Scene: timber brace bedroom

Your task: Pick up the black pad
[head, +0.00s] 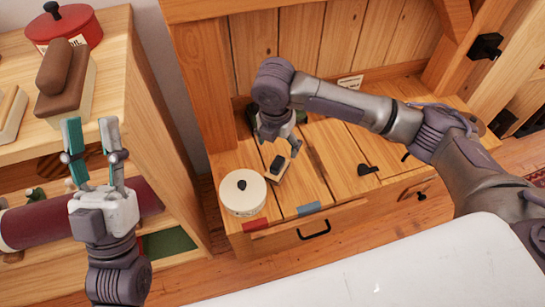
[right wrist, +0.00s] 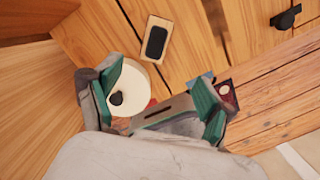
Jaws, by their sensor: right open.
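The black pad (head: 277,164) is a small dark rounded block on a pale wooden base, lying on the wooden bench top (head: 345,185). In the right wrist view the black pad (right wrist: 156,41) lies beyond the fingertips. My right gripper (head: 274,143) is above and just behind the pad in the head view, pointing down; it is open and empty, with teal fingers spread in the right wrist view (right wrist: 162,82). My left gripper (head: 90,128) is raised at the left in front of the shelf, fingers up, open and empty.
A round cream tin (head: 243,197) with a black knob stands close to the pad's left. Blue (head: 308,208) and red (head: 255,224) pieces lie at the bench's front edge. A black latch (head: 368,170) is to the right. Shelves (head: 150,120) at left hold a red pot (head: 64,27).

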